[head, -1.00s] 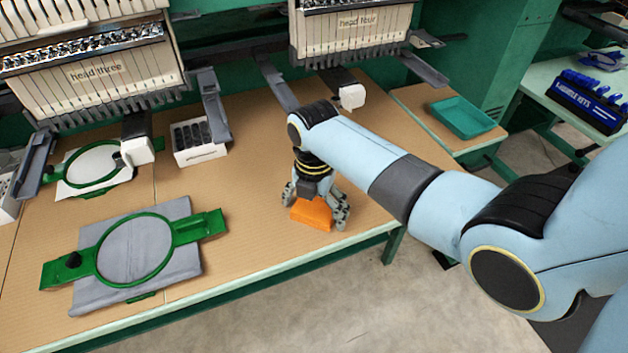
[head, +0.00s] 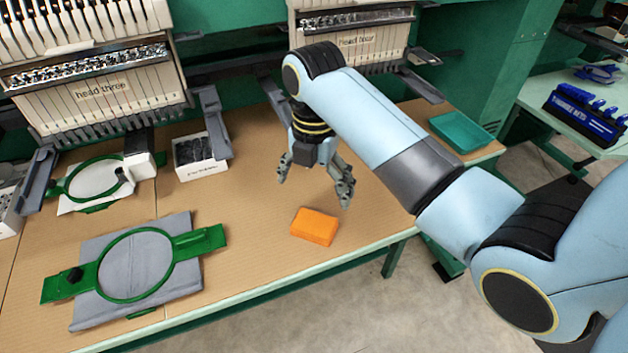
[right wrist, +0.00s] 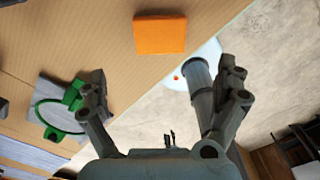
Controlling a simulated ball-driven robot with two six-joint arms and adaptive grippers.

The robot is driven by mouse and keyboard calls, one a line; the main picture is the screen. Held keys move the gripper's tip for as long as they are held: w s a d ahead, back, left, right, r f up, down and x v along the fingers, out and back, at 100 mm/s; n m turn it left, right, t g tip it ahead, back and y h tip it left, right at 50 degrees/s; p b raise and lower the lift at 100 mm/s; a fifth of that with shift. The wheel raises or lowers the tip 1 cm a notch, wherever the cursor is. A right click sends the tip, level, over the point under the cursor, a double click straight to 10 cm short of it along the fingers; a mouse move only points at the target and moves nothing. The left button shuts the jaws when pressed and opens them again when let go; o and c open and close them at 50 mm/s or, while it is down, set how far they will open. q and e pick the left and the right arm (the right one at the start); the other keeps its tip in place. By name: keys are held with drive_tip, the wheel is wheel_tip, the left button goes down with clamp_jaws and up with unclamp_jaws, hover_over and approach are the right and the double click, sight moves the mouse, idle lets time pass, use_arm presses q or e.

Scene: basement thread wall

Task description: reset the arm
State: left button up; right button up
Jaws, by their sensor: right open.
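My right gripper (head: 313,190) is open and empty above the brown table (head: 240,238) in the head view. Its two fingers are spread apart, also in the right wrist view (right wrist: 165,95). An orange block (head: 314,226) lies on the table near the front edge, below the gripper and apart from it. The block also shows in the right wrist view (right wrist: 160,35), beyond the fingertips. My right arm reaches in from the right side of the head view. My left gripper is in neither view.
A green hoop (head: 135,265) with grey cloth lies at the table's front left. Embroidery heads (head: 100,90) hang at the back. A white box (head: 199,160) of dark items stands near them. A teal tray (head: 461,132) is at the right. Bare table lies around the block.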

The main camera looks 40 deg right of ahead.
drive_tip(key=shift+r, duration=0.1)
idle(0.5)
drive_tip(key=s+d+r+m+t, duration=0.15)
drive_tip(key=s+r+m, duration=0.25)
drive_tip(key=s+m, duration=0.7)
drive_tip(key=s+a+r+m+t, duration=0.15)
drive_tip(key=s+r+m, duration=0.25)
drive_tip(key=s+m, duration=0.65)
drive_tip(key=d+f+m+b, duration=0.1)
drive_tip(key=f+b, duration=0.2)
drive_tip(key=f, duration=1)
drive_tip(key=d+f+m+h+b, duration=0.1)
drive_tip(key=f+b, duration=0.3)
drive_tip(key=f, duration=0.9)
drive_tip(key=d+f+b, duration=0.2)
drive_tip(key=f+b, duration=0.1)
drive_tip(key=f, duration=1)
drive_tip(key=s+f+g+b, duration=0.2)
drive_tip(key=s+f+b, duration=0.5)
drive_tip(key=s+f, duration=1.1)
wheel_tip(320, 180, down, 3)
drive_tip(key=shift+d+f+b, duration=0.1)
drive_tip(key=shift+d+b, duration=0.2)
drive_tip(key=shift+s+m, duration=0.1)
drive_tip(key=shift+m, duration=0.15)
